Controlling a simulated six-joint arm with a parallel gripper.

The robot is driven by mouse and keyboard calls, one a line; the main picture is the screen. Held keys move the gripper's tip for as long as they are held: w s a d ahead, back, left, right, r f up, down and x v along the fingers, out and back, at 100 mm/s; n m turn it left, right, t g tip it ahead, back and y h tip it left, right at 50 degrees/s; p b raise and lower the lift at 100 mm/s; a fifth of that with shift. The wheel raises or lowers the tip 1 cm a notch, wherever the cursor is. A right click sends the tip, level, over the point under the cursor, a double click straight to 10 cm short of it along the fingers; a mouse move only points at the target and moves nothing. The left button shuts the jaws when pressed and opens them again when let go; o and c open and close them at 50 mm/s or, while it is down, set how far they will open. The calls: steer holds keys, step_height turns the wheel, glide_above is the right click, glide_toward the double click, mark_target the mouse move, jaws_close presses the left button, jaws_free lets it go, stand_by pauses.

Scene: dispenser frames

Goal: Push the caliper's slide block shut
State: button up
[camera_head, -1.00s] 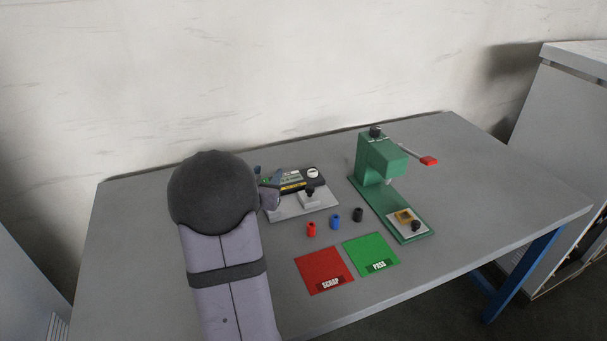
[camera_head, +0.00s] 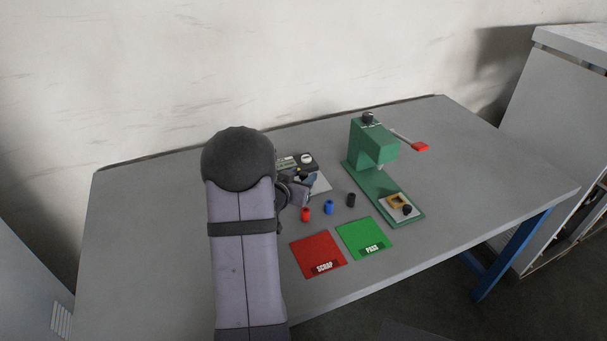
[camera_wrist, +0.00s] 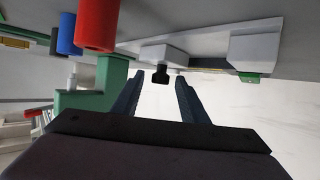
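The caliper (camera_head: 322,184) lies on the table behind my arm, its grey base plate and dark display partly showing in the head view. My arm hides most of its left and front. In the wrist view, its pale grey slide block (camera_wrist: 165,54) carries a black knob (camera_wrist: 160,77). A second pale grey block (camera_wrist: 254,51) stands to the right, with a gap between them. My gripper (camera_wrist: 161,79) is open, its two dark fingers apart, with the knob showing between the tips. I cannot tell whether a finger touches it. In the head view my gripper (camera_head: 301,188) is over the caliper's front.
Red (camera_head: 306,214), blue (camera_head: 329,207) and black (camera_head: 351,200) cylinders stand close to the gripper's right. Red SCRAP (camera_head: 317,254) and green PASS (camera_head: 364,238) mats lie in front. A green press (camera_head: 375,150) with a red-tipped lever stands right. The far-right table is clear.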

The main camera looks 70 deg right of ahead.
steer(key=shift+x, duration=0.9)
jaws_close()
steer(key=w+a+p, duration=0.2)
steer(key=w+a, duration=0.2)
steer(key=w, duration=0.1)
steer(key=shift+a+r, duration=0.1)
steer(key=shift+a, duration=0.3)
steer(key=shift+w+a, duration=0.15)
steer(key=shift+a, duration=0.05)
jaws_free()
steer(key=shift+w+a, duration=0.1)
